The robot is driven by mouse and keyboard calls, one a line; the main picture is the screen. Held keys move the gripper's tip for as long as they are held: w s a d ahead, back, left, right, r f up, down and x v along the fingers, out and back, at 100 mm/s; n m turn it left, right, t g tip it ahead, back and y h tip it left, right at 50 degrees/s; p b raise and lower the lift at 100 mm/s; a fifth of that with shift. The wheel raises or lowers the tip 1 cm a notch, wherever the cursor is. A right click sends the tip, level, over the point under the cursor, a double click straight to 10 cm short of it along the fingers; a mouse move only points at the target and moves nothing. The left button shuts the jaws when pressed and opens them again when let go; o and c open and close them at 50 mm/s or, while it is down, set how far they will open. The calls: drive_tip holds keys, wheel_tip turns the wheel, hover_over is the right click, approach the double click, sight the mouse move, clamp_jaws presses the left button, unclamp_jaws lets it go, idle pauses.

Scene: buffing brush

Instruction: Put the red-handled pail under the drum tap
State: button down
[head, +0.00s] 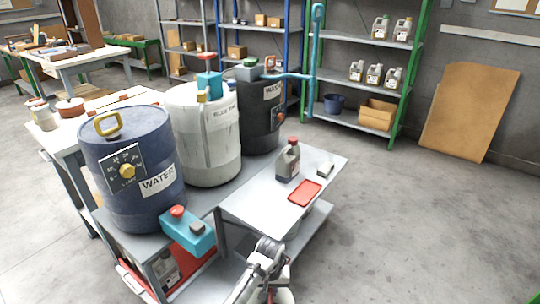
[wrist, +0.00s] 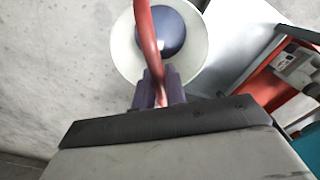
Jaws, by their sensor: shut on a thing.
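My gripper (wrist: 157,88) is shut on the red handle (wrist: 148,35) of a white pail (wrist: 124,50). The pail's round opening shows a dark blue inside in the wrist view. In the head view my arm comes in at the bottom middle, and I cannot make out the pail clearly there. The blue WATER drum (head: 128,190) stands at the front left of the bench. A teal tap block (head: 188,232) with a red knob sits at its lower front, left of my arm. Its outlet is hidden.
A white drum (head: 204,135) and a black WASTE drum (head: 258,120) stand behind. A grey side table (head: 250,208) holds a jug (head: 288,160) and a red tray (head: 305,193). A red part (wrist: 262,88) of the bench is close at right in the wrist view. Floor at right is clear.

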drive_tip(key=shift+w+d+r, duration=0.1)
drive_tip(key=shift+d, duration=0.15)
drive_tip(key=shift+s+a+f, duration=0.15)
drive_tip(key=shift+s+f, duration=0.05)
drive_tip(key=s+f, duration=0.4)
drive_tip(key=f, duration=0.1)
drive_tip(key=shift+s+f, duration=0.2)
drive_tip(key=shift+f, duration=0.05)
drive_tip(key=shift+a, duration=0.2)
idle(0.6)
drive_tip(key=shift+d, duration=0.1)
idle(1.1)
